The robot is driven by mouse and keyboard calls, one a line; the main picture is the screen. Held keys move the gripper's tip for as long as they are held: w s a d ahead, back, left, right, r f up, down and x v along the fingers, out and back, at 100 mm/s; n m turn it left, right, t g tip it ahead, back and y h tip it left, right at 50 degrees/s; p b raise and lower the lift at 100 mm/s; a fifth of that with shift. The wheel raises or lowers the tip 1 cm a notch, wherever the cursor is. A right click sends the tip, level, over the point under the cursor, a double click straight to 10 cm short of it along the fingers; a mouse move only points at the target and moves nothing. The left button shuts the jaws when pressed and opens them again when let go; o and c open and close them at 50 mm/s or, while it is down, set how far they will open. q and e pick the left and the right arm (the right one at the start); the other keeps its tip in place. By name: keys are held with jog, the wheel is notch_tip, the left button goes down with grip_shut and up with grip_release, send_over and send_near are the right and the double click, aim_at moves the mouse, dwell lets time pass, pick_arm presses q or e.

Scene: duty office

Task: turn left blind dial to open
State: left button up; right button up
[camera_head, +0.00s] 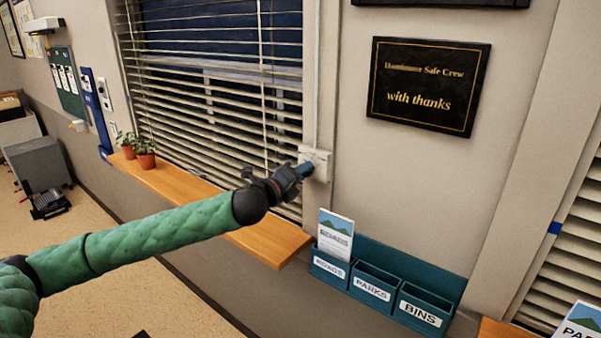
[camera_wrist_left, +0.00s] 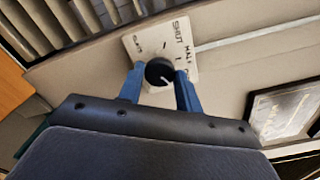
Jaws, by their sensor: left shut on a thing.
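The left blind dial (camera_wrist_left: 159,72) is a round black knob with a white pointer line, on a pale wall plate (camera_wrist_left: 133,43) marked "SHUT", "HALF" and a third word too blurred to read surely. In the head view the plate (camera_head: 318,157) is on the wall at the window's right edge. My left gripper (camera_wrist_left: 162,82) has its two blue fingers on either side of the knob, shut on it. It also shows in the head view (camera_head: 304,170), reaching the plate and hiding the knob. The left blind (camera_head: 215,110) has tilted slats with gaps between them. My right gripper is not in view.
A wooden sill (camera_head: 190,190) with potted plants (camera_head: 145,153) runs below the blind. A teal leaflet rack (camera_head: 380,285) labelled ROADS, PARKS and BINS is on the wall below right of the plate. A black plaque (camera_head: 428,85) hangs above. Another blind (camera_head: 575,240) is at the far right.

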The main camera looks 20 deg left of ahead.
pick_arm(q)
jog(key=shift+f, duration=0.1)
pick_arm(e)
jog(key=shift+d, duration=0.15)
pick_arm(q)
jog(key=o, duration=0.9)
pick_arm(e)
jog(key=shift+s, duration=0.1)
pick_arm(q)
jog(key=shift+o, duration=0.2)
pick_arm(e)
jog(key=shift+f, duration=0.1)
pick_arm(q)
jog(key=b+v, duration=0.3)
jog(key=v, duration=0.5)
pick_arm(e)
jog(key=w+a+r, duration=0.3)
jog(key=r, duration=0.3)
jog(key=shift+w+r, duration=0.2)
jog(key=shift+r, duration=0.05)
pick_arm(q)
jog(key=shift+w, duration=0.1)
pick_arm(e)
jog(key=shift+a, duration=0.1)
